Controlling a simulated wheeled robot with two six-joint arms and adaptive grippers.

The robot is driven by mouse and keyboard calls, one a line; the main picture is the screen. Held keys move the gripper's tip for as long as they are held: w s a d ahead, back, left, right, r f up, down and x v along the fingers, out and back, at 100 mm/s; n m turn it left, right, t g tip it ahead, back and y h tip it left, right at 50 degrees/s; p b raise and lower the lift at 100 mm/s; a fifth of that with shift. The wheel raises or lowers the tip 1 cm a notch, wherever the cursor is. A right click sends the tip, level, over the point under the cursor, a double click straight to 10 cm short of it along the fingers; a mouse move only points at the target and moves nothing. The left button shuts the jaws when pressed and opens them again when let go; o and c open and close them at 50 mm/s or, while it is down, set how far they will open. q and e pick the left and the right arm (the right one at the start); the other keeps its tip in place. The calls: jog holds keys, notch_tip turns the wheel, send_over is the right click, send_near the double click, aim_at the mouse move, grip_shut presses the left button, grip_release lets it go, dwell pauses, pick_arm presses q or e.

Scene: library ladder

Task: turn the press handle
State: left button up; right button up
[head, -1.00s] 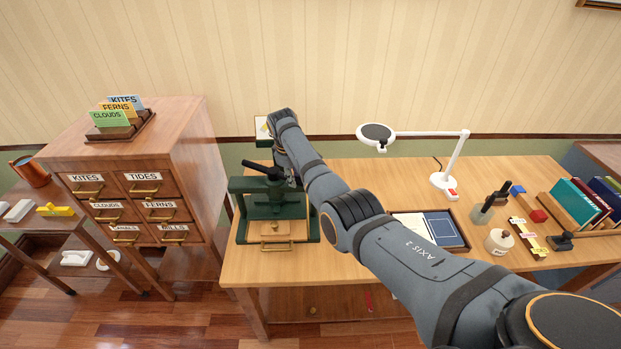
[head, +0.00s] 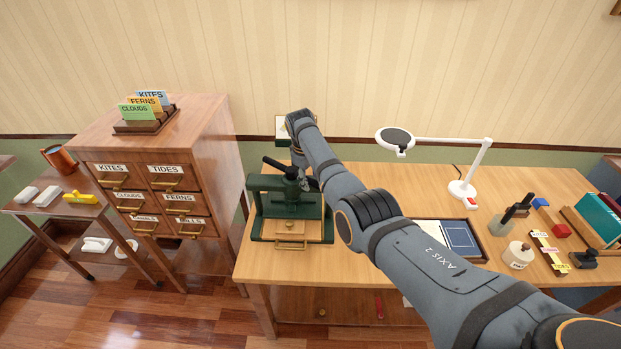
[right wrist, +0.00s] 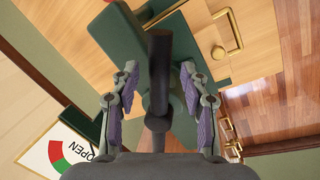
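The green press (head: 292,208) stands at the left end of the wooden table. Its black handle (head: 275,163) sticks out to the left from the top of the press. My right gripper (head: 308,183) is beside the press top, partly hidden by my own arm in the head view. In the right wrist view the dark handle (right wrist: 160,70) lies between the two fingers of my right gripper (right wrist: 160,100). The fingers are apart, with gaps on both sides of the handle. My left gripper is not in view.
A card cabinet (head: 213,150) stands left of the table. A white lamp (head: 466,187), a tray (head: 425,229) and several small items are to the right. A sign marked OPEN with a red and green dial (right wrist: 72,150) shows in the right wrist view.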

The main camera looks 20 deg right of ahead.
jog(key=shift+r, duration=0.15)
notch_tip(320, 180, up, 12)
jog(key=s+a, duration=0.1)
jog(key=a, duration=0.1)
jog(key=shift+s+f, duration=0.2)
jog(key=shift+f, duration=0.05)
dwell(0.6)
